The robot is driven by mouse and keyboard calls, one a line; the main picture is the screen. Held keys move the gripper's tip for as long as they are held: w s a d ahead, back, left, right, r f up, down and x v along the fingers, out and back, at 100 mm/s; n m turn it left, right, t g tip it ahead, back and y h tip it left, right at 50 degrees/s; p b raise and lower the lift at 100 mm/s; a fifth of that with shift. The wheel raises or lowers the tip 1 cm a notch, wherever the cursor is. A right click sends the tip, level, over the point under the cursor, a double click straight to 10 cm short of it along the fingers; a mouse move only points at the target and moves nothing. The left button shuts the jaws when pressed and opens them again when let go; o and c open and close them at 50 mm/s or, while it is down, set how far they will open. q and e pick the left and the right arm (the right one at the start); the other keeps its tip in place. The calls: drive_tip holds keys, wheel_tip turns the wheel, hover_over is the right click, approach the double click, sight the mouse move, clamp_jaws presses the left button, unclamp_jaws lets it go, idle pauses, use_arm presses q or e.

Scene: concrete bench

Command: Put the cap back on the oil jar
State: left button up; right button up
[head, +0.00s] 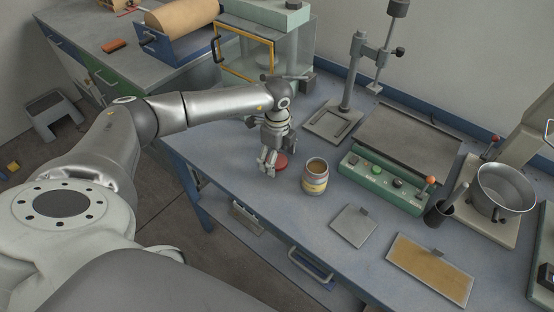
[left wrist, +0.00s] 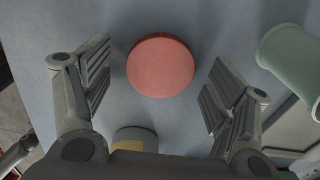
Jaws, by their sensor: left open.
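The oil jar (head: 316,180) stands upright and uncapped on the blue-grey bench, with a yellow band round it and brown contents showing at its mouth. The round red cap (head: 282,161) lies to its left and is partly hidden by my left gripper (head: 269,166). In the left wrist view the cap (left wrist: 160,65) shows face-on between the spread fingers of the gripper (left wrist: 158,88), with gaps on both sides. The left gripper is open, points down and holds nothing. My right gripper is not in view.
To the right are a green control box (head: 382,183), a grey plate (head: 353,225), a tan board (head: 430,268) and a metal pot (head: 503,190). A stand (head: 349,75) and a yellow-framed glass case (head: 245,58) are behind. Bench surface around the jar is clear.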

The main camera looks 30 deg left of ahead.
use_arm(q)
drive_tip(key=c, duration=0.7)
drive_tip(key=shift+r, duration=0.5)
wheel_tip(320, 180, up, 2)
drive_tip(key=shift+r+b, duration=0.1)
drive_tip(key=shift+b, duration=0.6)
drive_tip(key=s+d+r+b, duration=0.2)
drive_tip(key=s+d+r, duration=0.4)
drive_tip(key=s+r, duration=0.4)
drive_tip(key=shift+s+d, duration=0.3)
drive_tip(key=shift+s, duration=0.9)
